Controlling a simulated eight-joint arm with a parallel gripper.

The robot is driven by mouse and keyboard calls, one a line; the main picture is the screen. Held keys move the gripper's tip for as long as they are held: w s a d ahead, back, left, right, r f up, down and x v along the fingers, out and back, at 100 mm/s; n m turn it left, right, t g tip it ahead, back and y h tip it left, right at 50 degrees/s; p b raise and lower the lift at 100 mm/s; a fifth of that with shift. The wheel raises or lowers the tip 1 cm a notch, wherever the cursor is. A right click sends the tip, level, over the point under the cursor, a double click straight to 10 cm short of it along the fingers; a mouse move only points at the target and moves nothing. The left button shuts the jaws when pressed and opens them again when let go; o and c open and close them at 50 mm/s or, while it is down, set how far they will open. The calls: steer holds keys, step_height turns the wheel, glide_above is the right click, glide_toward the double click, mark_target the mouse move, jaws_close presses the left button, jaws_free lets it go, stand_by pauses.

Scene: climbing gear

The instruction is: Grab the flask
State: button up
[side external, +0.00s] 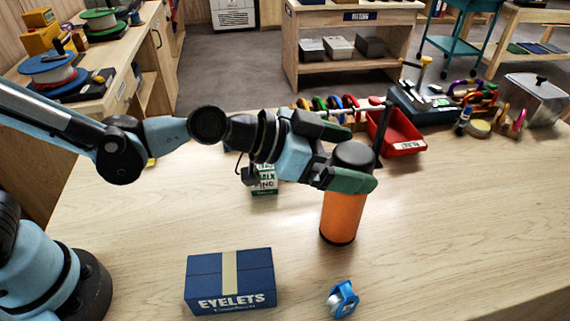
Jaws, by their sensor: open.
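The flask (342,217) is an orange cylinder with a dark cap, standing upright on the wooden table. My gripper (357,160) reaches in from the left at the height of the cap. Its jaws are open, with one green finger on the near side of the flask's top and the other on the far side. The near finger hides part of the flask just below the cap. I cannot tell whether either finger touches it.
A blue eyelets box (230,280) and a small blue-and-white item (342,299) lie in front. A green-and-white box (264,178) stands behind my wrist. A red bin (398,135) and other gear line the back. The table's right side is clear.

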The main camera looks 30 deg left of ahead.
steer(key=shift+x, duration=1.75)
steer(key=shift+c, duration=0.2)
steer(key=c, duration=1.7)
